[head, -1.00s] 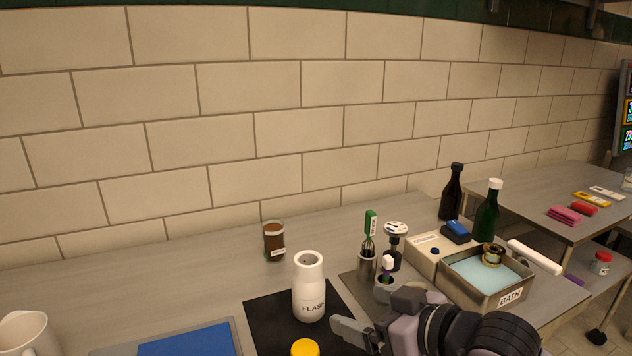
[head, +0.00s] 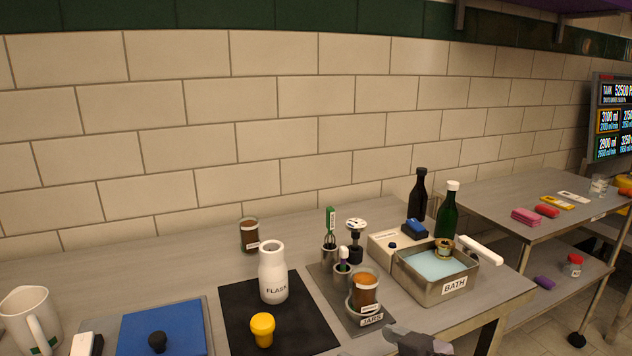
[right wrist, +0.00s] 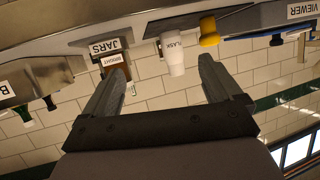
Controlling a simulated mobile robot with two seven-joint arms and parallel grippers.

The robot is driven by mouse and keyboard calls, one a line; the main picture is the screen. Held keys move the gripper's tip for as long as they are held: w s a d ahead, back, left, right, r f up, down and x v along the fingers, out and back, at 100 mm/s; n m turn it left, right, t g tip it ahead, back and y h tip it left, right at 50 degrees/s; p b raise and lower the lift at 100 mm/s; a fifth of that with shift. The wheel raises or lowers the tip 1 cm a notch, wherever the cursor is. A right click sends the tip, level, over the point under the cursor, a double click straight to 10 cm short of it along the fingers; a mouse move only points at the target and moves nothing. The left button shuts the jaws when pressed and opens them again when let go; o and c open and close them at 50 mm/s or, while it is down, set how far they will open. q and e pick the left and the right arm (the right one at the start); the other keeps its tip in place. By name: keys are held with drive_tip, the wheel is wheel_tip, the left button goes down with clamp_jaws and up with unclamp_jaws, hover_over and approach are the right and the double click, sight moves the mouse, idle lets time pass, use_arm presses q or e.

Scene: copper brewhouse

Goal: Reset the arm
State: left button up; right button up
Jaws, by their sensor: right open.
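My right gripper (head: 418,343) shows only in part at the bottom edge of the head view, in front of the bench and below the JARS rack (head: 372,322). In the right wrist view my right gripper (right wrist: 161,64) is open, with its fingers spread and nothing between them. That view is turned upside down and shows the white flask (right wrist: 172,55), a labelled jar (right wrist: 113,60) and the yellow-capped thing (right wrist: 208,32) beyond the fingers. My left gripper is in neither view.
The white flask (head: 273,272) and yellow-capped thing (head: 262,329) stand on a black mat (head: 308,312). An amber jar (head: 364,289) stands in the rack. Right of it is the BATH tray (head: 452,290). A mug (head: 27,318) and blue pad (head: 185,325) are left.

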drive_tip(key=s+d+f+m+h+p, duration=0.1)
drive_tip(key=s+d+f+m+h, duration=0.1)
drive_tip(key=s+d+f, duration=0.3)
drive_tip(key=s+d+f+m+h+p, duration=0.2)
drive_tip(key=s+d+f+h, duration=0.2)
drive_tip(key=s+f, duration=0.9)
wheel_tip(320, 180, down, 3)
drive_tip(key=shift+s+d+f, duration=0.15)
drive_tip(key=shift+s+d, duration=0.1)
drive_tip(key=shift+d, duration=0.85)
